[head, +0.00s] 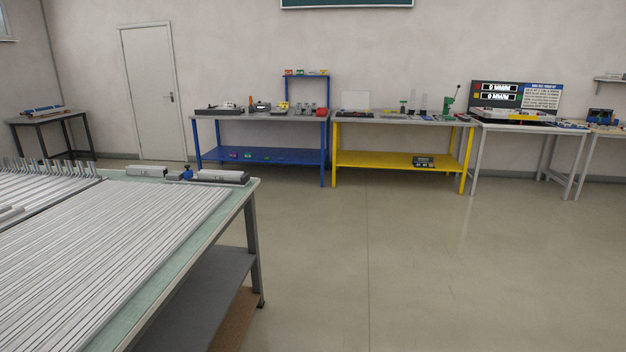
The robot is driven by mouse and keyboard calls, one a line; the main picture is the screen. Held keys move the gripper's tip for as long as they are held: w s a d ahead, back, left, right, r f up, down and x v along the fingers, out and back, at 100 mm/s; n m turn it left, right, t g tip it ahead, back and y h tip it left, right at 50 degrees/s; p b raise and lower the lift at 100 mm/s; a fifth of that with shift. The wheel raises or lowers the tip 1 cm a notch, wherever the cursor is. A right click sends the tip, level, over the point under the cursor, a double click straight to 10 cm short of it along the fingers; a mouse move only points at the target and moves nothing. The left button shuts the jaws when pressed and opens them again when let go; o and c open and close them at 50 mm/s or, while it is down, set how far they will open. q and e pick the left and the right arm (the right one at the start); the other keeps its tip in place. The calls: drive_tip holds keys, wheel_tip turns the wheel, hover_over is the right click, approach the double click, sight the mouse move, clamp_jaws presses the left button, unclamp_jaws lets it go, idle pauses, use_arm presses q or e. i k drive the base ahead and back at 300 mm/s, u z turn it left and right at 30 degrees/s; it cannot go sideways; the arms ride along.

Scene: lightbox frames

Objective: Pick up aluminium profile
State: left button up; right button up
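Many long, light grey aluminium profiles (120,245) lie side by side on a table with a pale green top (203,250) at the left front. Another group of profiles (40,195) lies at the far left of the same table, partly cut off by the picture edge. A row of upright grey pegs (50,165) stands along the table's back side. Neither of my grippers shows in the head view.
Grey blocks (218,177) sit at the table's far corner. A blue workbench (262,157), a yellow workbench (390,160) and a grey table (530,128) stand along the back wall. A dark table (40,119) is at back left. The floor (420,270) at centre and right is clear.

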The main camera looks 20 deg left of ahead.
sight(205, 173)
drive_tip(key=z, duration=0.15)
drive_tip(key=i, duration=2.9)
drive_tip(key=u, duration=0.55)
drive_tip(key=i, duration=2.1)
drive_tip(key=u, duration=0.55)
drive_tip(key=i, duration=1.2)
drive_tip(key=u, duration=1.2)
drive_tip(key=i, duration=0.95)
drive_tip(key=u, duration=0.95)
